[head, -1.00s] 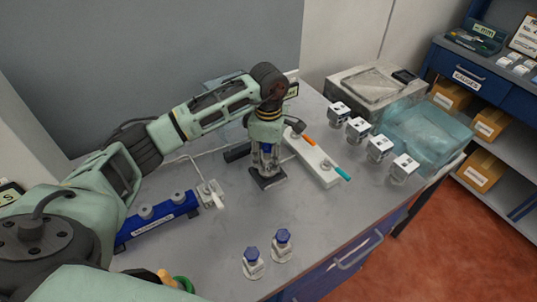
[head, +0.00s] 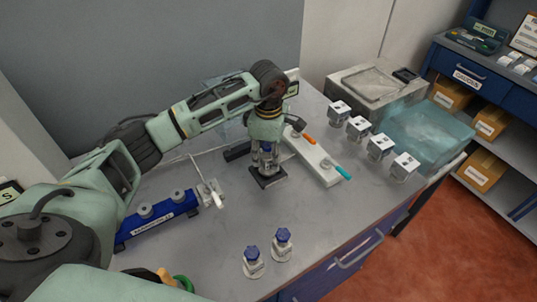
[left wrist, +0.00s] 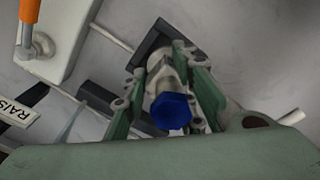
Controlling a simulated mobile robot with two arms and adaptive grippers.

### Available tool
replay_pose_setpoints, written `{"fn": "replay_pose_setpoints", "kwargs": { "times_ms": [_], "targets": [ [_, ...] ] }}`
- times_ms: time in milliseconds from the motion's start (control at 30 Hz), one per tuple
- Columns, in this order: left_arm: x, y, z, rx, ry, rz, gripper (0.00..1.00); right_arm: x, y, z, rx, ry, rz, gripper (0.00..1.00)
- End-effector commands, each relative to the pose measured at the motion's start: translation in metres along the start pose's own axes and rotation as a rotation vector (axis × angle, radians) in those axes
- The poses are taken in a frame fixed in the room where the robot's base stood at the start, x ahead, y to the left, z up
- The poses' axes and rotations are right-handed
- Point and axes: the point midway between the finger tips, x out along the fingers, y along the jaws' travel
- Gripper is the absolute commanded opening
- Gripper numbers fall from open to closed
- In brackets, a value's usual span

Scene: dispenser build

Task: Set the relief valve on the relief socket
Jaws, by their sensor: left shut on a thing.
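My left gripper (head: 266,168) points down over a black square base (head: 269,180) near the middle of the bench. It is shut on a pale metal valve with a blue hexagonal cap (left wrist: 171,110), which shows between its fingers in the left wrist view. I take this to be the relief valve. The dark base also shows behind the valve in the left wrist view (left wrist: 180,40). I cannot tell whether the valve stands on the base or is held just above it. The fingers hide much of the valve in the head view. My right gripper is not in view.
Two blue-capped valves (head: 282,246) stand at the bench front. A blue rail (head: 157,218) lies left. A white panel (head: 321,168) with orange and teal handles lies close right of the gripper. Several white cubes (head: 379,148) stand farther right.

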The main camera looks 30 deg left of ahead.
Motion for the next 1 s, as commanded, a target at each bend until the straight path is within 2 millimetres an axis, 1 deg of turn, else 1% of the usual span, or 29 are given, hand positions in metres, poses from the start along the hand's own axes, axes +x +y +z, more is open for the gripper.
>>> {"fn": "replay_pose_setpoints", "kwargs": {
  "times_ms": [367, 633, 1000],
  "targets": [
    [0.0004, 0.0003, 0.0005, 0.0, -0.001, 0.001, 0.0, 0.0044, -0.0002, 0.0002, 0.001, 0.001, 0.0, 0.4],
    [-0.0006, 0.0003, 0.0006, 0.0, -0.001, 0.001, 0.0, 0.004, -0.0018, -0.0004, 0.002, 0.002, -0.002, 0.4],
    [0.0054, 0.0003, 0.0005, 0.0, -0.001, 0.001, 0.0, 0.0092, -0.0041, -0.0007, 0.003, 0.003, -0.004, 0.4]
  ]
}}
